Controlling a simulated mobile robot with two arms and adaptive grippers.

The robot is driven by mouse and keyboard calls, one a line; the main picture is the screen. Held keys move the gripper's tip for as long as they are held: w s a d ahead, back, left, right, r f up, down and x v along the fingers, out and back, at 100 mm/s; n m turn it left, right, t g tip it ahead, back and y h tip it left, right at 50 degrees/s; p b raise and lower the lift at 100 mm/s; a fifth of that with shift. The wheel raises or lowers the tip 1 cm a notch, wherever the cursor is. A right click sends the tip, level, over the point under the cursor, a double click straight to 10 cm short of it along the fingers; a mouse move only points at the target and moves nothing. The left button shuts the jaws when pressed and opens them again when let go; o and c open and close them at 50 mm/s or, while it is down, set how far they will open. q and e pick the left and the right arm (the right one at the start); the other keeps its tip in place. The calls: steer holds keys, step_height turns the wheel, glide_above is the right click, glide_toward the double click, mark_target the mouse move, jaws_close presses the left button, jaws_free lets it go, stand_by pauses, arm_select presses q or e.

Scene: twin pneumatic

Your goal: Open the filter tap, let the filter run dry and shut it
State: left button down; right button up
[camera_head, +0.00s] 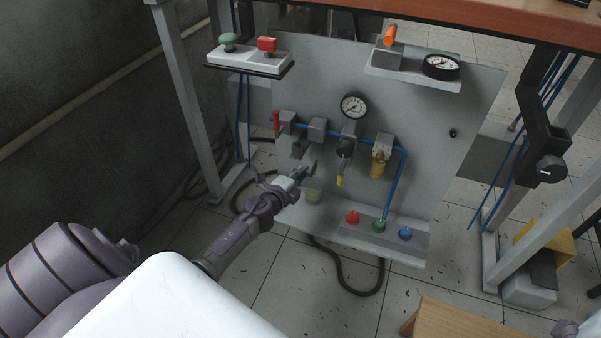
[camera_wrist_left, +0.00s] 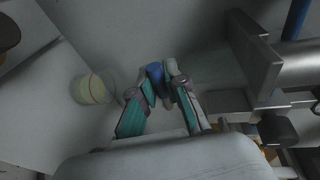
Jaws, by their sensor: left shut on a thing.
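A grey upright panel (camera_head: 450,160) carries a row of air units joined by blue pipe. My left gripper (camera_head: 311,170) is low in front of the panel's left part, below the grey block (camera_head: 317,129). In the left wrist view its fingertips (camera_wrist_left: 157,80) are closed on a small blue knob (camera_wrist_left: 155,72), which I take to be the filter tap. The fingers hide the knob in the head view. A clear cup with pale yellow liquid (camera_wrist_left: 93,88) is beside the fingers; it also shows below the gripper in the head view (camera_head: 314,195). Whether liquid is running cannot be told.
A red-handled valve (camera_head: 277,121), a round gauge (camera_head: 353,105) and an amber bowl (camera_head: 378,164) are on the panel. Red, green and blue buttons (camera_head: 379,225) line its lower edge. A box with green and red buttons (camera_head: 249,58) stands upper left. A wooden stool (camera_head: 455,322) is at the bottom.

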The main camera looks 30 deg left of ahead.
arm_select(q)
steer(key=c, duration=1.2)
jaws_free()
steer(key=v, duration=1.2)
steer(key=shift+r, duration=0.1)
